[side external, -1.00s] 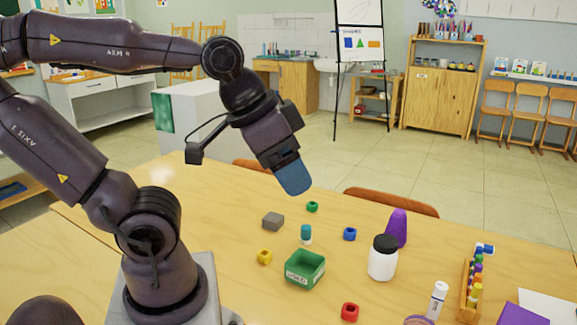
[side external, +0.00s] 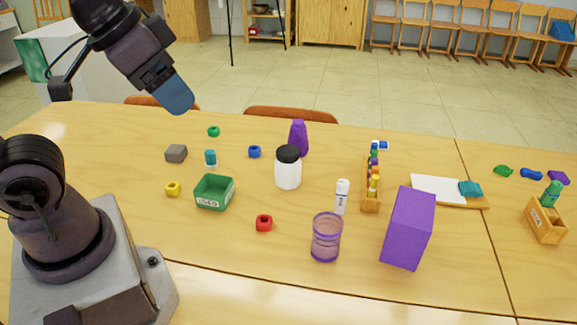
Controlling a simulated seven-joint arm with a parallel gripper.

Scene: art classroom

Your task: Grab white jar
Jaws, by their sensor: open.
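The white jar (side external: 288,174) has a black lid and stands upright on the wooden table, right of the green box. My gripper (side external: 178,98) is at the upper left, above the table's far side, well up and to the left of the jar. Its blue finger end points down and to the right, apart from everything. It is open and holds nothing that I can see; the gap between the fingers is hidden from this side.
A purple cup (side external: 326,238), purple block (side external: 408,229) and wooden rack (side external: 371,185) stand further right.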

